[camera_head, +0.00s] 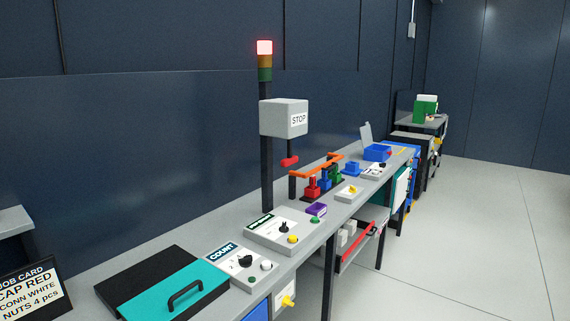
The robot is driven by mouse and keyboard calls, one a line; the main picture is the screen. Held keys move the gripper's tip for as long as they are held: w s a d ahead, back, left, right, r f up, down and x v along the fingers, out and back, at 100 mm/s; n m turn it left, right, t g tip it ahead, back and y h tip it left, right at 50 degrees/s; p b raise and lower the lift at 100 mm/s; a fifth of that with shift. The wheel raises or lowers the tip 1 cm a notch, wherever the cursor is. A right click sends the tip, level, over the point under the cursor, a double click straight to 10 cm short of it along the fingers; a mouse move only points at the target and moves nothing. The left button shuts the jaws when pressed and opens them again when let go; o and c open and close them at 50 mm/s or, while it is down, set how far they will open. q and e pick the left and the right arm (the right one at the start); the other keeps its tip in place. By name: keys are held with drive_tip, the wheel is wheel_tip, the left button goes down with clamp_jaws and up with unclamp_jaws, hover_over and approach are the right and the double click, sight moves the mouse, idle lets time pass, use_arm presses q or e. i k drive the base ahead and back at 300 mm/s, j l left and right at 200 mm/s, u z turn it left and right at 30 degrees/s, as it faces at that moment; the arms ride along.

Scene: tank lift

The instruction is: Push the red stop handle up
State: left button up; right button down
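The red stop handle (289,161) is a short red grip below the grey box marked STOP (284,119). It sits low, well under the box, close to a thin dark upright rod; I cannot tell exactly how it joins. The box is mounted on a dark post (266,150) standing on the grey bench (220,238). A light stack with a lit red top lamp (264,47) crowns the post. Neither of my grippers is in view, and nothing touches the handle.
Control panels, including COUNT (240,262), line the bench. A teal panel with a black handle (172,292) is in front. A job card (30,295) stands at left. The floor at right is clear.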

sight(290, 159)
drive_tip(key=i+l+u, duration=0.15)
drive_tip(key=i+l, duration=0.35)
drive_tip(key=i+l+u, duration=0.15)
drive_tip(key=i+l, duration=0.45)
drive_tip(key=i+l+u, duration=0.2)
drive_tip(key=i+l, duration=0.35)
drive_tip(key=l, duration=0.15)
